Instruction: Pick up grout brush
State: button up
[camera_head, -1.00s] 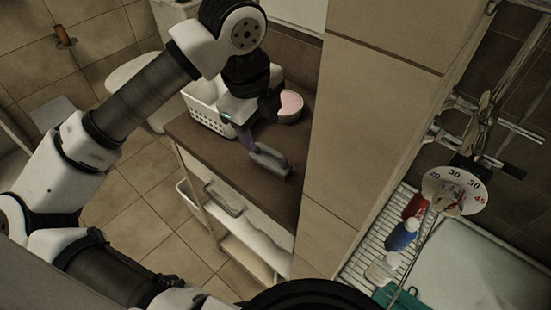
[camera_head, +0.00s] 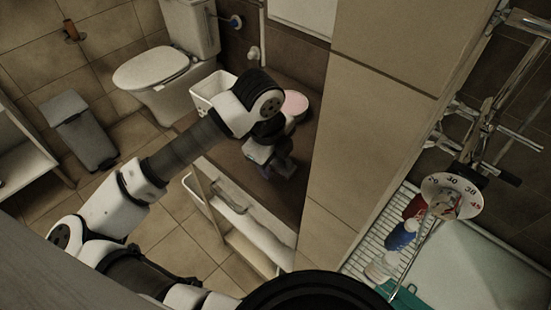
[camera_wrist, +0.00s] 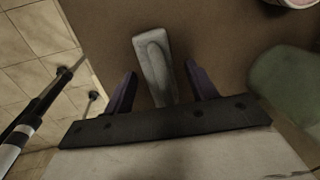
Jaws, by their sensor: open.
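The grout brush, a pale grey elongated piece (camera_wrist: 155,62), lies on the brown counter top in the wrist view. My gripper (camera_wrist: 161,84) is open, its two purple fingers apart on either side of the brush's near part. Bare gaps show between each finger and the brush, and the brush's near end is hidden by the gripper's dark bar. In the head view my gripper (camera_head: 274,170) is low over the counter (camera_head: 228,153), and it hides the brush there. I cannot tell how far the fingers are above the counter.
A white basket (camera_head: 207,91) and a pink-topped round container (camera_head: 294,103) stand behind my gripper. A blurred green object (camera_wrist: 284,84) is right of the fingers in the wrist view. A tiled wall (camera_head: 345,150) bounds the counter's right side. Open floor lies left.

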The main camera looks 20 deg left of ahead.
jog(key=c, duration=1.1)
jog(key=shift+c, duration=0.2)
notch_tip(320, 180, up, 10)
jog(key=shift+r+b, duration=0.1)
jog(key=shift+b, duration=0.85)
